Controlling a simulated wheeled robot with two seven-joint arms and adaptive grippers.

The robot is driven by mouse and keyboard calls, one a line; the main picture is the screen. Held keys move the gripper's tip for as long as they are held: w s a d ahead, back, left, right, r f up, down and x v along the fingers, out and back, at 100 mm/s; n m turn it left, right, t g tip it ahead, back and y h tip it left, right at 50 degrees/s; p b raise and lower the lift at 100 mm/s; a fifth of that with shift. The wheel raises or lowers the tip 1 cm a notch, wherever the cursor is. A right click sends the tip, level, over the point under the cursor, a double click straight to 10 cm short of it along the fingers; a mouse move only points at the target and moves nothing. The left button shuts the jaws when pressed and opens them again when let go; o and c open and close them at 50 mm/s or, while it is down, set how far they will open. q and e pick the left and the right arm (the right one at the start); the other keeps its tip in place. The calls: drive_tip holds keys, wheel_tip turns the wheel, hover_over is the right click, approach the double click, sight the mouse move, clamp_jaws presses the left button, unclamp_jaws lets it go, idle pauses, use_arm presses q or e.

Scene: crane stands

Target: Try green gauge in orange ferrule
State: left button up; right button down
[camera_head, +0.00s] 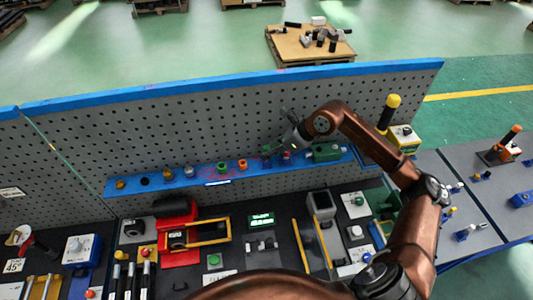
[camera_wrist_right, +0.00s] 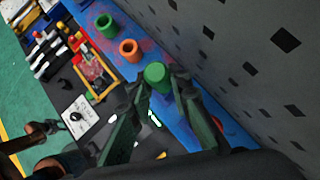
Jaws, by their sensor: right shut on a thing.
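The green gauge (camera_wrist_right: 156,74) is a green cylinder held between the fingertips of my right gripper (camera_wrist_right: 162,88) in the right wrist view. The orange ferrule (camera_wrist_right: 129,50) is an open ring on the blue shelf, just beyond the gauge and apart from it. In the head view the orange ferrule (camera_head: 243,165) stands to the left of my right gripper (camera_head: 276,150). The gauge is too small and dark to make out clearly there. My left gripper is not in view.
A green ring (camera_head: 221,167) stands left of the orange ferrule on the blue shelf (camera_head: 205,181). A perforated grey wall (camera_head: 180,130) rises close behind. Several small fittings line the shelf's left part. A green block (camera_head: 326,152) lies to the right. Tools and boxes crowd the bench below.

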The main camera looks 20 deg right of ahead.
drive_tip(key=shift+r, duration=0.15)
drive_tip(key=shift+r+p, duration=1.1)
drive_tip(key=shift+r, duration=1.5)
drive_tip(key=shift+f, duration=0.1)
